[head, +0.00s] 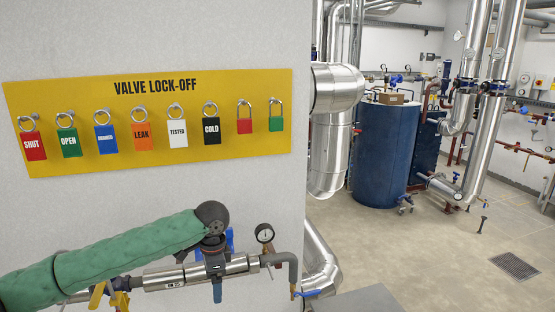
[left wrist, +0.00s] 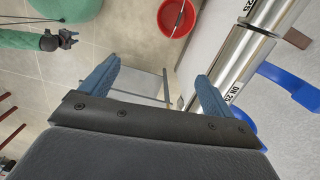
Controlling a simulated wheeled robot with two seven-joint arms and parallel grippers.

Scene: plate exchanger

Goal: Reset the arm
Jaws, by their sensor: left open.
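My left arm, in a green sleeve, comes in from the left of the head view. Its dark wrist and left gripper (head: 213,245) are in front of the steel pipe on the wall and cover part of it. In the left wrist view the two blue fingers of this gripper (left wrist: 158,72) stand wide apart with nothing between them. The steel pipe (left wrist: 246,55) passes beyond the right finger, beside a blue lever (left wrist: 290,88). A green sleeve with a small dark gripper, seemingly my right gripper (left wrist: 68,38), shows at the upper left; its jaws are too small to read.
A yellow lock-off board (head: 200,88) with several padlocks and tags hangs on the wall. A pressure gauge (head: 264,233) and yellow levers (head: 97,294) are on the pipework. A grey table (head: 360,301) stands right. A red bucket (left wrist: 176,17) is on the floor. Floor space opens at right.

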